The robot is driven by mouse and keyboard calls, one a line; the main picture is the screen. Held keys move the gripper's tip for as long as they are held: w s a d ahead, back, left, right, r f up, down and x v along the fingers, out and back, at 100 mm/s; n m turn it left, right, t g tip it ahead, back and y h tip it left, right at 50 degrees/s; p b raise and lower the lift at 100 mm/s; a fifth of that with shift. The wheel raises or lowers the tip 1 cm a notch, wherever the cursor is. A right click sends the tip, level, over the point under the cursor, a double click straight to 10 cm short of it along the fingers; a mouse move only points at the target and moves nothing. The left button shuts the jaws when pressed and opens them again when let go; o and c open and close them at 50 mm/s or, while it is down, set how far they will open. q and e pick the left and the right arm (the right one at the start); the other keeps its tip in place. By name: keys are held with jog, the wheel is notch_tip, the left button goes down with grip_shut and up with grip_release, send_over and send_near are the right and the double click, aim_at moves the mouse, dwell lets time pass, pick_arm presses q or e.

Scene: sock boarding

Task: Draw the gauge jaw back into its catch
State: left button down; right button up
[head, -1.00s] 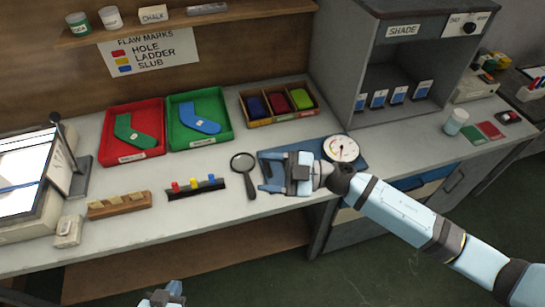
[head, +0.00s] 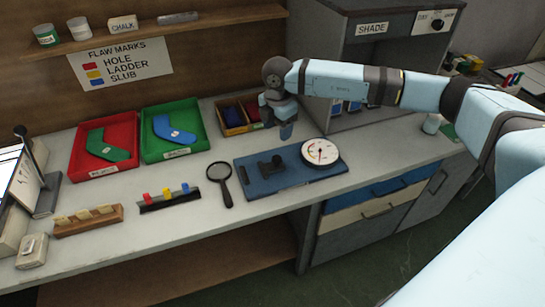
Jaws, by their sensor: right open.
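The gauge is a blue plate (head: 258,184) lying flat on the bench, with a round white dial (head: 320,152) at its right end. A dark block-like piece (head: 271,166), seemingly the gauge jaw, sits on the plate left of the dial. Whether it is in a catch is too small to tell. My right gripper (head: 287,131) points down behind the plate, raised and apart from the jaw and dial. It is open and appears empty. My left gripper is out of view.
A magnifier (head: 221,184) lies left of the gauge, beside a black rack with coloured pegs (head: 169,201). Red (head: 106,171) and green (head: 146,154) trays hold sock shapes at the back. The shade cabinet (head: 331,30) is behind my arm.

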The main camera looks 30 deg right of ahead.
aim_at(277, 157)
notch_tip(277, 157, down, 12)
jog(key=shift+r, duration=0.25)
jog(key=shift+c, duration=0.3)
